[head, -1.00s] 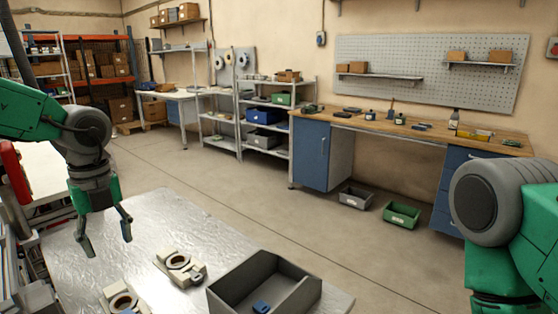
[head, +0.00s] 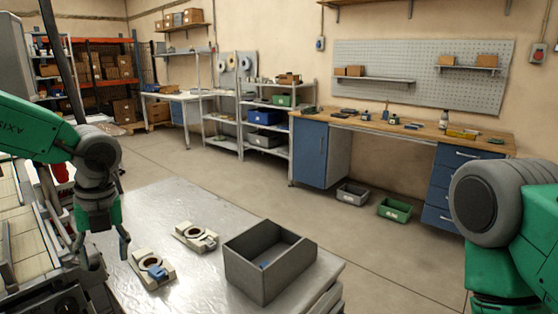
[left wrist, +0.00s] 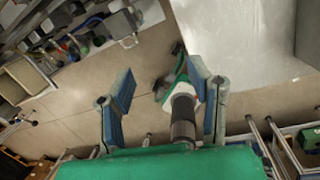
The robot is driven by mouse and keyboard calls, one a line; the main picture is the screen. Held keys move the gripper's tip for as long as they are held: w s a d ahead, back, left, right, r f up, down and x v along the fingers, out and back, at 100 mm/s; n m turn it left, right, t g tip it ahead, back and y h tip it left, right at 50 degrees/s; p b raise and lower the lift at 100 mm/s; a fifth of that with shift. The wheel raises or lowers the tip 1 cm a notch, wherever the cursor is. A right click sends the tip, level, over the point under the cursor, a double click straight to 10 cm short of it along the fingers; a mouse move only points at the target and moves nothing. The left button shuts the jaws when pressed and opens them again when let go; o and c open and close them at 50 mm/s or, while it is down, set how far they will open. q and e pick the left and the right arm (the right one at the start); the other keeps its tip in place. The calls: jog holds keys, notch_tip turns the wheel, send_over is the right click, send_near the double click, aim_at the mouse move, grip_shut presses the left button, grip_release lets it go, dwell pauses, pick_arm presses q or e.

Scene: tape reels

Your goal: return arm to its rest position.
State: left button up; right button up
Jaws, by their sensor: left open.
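My left arm comes in from the left in the head view, its green upper link sloping down to a grey joint. My left gripper (head: 101,242) hangs fingers down near the left edge of the metal table (head: 205,290). Its two fingers are spread and nothing shows between them in the head view. In the left wrist view the fingers (left wrist: 162,88) are also wide apart. My right arm shows at the right edge of the head view, but its gripper is out of frame.
Two pale fixtures, the nearer one (head: 152,267) and the farther one (head: 195,237), lie on the table right of my left gripper.

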pick_arm(q)
jog(key=s+a+f+m+t+y+b, duration=0.1)
jog(key=s+f+m+t+y+b, duration=0.2)
jog(key=f+m, duration=1.05)
jog(key=s+a+f+m+t+y+b, duration=0.1)
jog(key=s+f+m+b, duration=0.3)
jog(key=f+m, duration=0.9)
jog(key=s+d+f+m+g+h+b, duration=0.1)
jog(key=s+d+f+m+h, duration=0.1)
jog(key=s+f+m, duration=0.4)
jog(key=s+d+f+m+g+h+b, duration=0.1)
jog(key=s+d+f+m, duration=0.4)
jog(key=s+m, duration=0.6)
jog(key=s+f+g+h, duration=0.1)
jog(key=s+f+h, duration=0.1)
jog(key=s, duration=0.3)
jog(key=shift+s+d+f+h, duration=0.2)
jog(key=shift+s+d+h, duration=0.1)
pick_arm(e)
notch_tip(320, 180, down, 10)
jog(key=shift+w+d+r, duration=0.15)
jog(key=shift+d+r, duration=0.05)
pick_arm(q)
jog(key=shift+a+m, duration=0.15)
jog(key=shift+m, duration=0.1)
pick_arm(e)
jog(key=shift+a, duration=0.2)
pick_arm(q)
jog(key=shift+w, duration=0.1)
